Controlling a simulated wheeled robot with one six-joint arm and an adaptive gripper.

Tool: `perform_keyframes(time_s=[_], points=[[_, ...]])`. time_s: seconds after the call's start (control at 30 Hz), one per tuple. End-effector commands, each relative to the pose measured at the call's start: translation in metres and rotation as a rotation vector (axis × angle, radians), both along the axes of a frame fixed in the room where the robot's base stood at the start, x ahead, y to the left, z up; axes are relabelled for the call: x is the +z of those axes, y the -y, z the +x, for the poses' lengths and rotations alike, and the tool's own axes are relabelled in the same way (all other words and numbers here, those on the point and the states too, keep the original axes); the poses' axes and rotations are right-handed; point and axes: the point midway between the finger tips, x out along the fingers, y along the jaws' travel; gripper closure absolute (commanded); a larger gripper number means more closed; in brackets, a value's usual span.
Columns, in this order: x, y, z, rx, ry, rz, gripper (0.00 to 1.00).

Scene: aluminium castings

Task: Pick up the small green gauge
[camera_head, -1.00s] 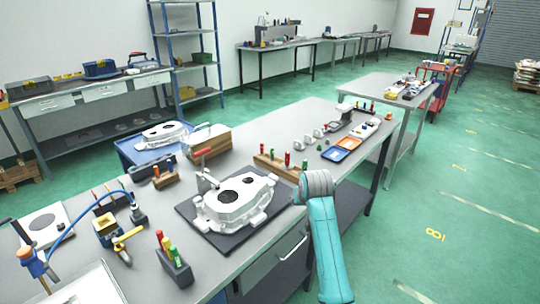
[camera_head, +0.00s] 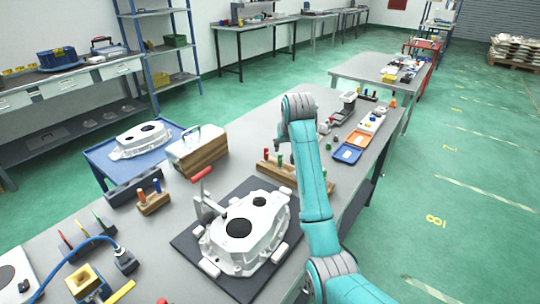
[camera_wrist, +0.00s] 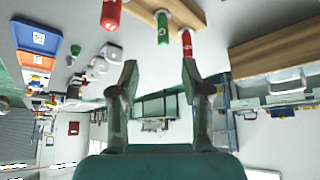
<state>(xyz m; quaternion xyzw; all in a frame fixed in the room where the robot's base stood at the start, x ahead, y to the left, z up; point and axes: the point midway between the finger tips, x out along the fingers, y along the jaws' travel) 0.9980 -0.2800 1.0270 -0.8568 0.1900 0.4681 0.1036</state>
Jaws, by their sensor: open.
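A small green gauge (camera_wrist: 163,28) stands in a wooden block (camera_wrist: 180,10), between two red gauges, in the wrist view, which is upside down. The red ones are a larger one (camera_wrist: 110,14) and a thinner one (camera_wrist: 187,43). My gripper (camera_wrist: 160,65) is open and empty. The green gauge lies ahead of the fingertips, roughly in line with the gap, apart from both fingers. In the head view the wooden block (camera_head: 325,185) is behind the casting and partly hidden by my arm. The gripper's fingers are mostly hidden there.
A white casting (camera_head: 262,222) sits on a dark mat (camera_head: 190,243) close to my arm. Blue (camera_head: 347,154) and orange (camera_head: 358,138) trays lie beyond the block. A white-topped wooden box (camera_head: 207,158) stands left.

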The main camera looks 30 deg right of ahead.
Motion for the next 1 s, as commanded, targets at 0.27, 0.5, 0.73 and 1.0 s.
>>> perform_keyframes(time_s=[0.27, 0.5, 0.73, 1.0], points=[[-0.019, 0.006, 0.011, -0.001, -0.004, 0.001, 0.53], [-0.043, 0.012, 0.026, -0.001, -0.001, 0.0, 0.53], [-0.059, 0.015, 0.033, -0.001, -0.003, 0.001, 0.53], [-0.088, 0.021, 0.049, -0.001, -0.002, 0.001, 0.53]])
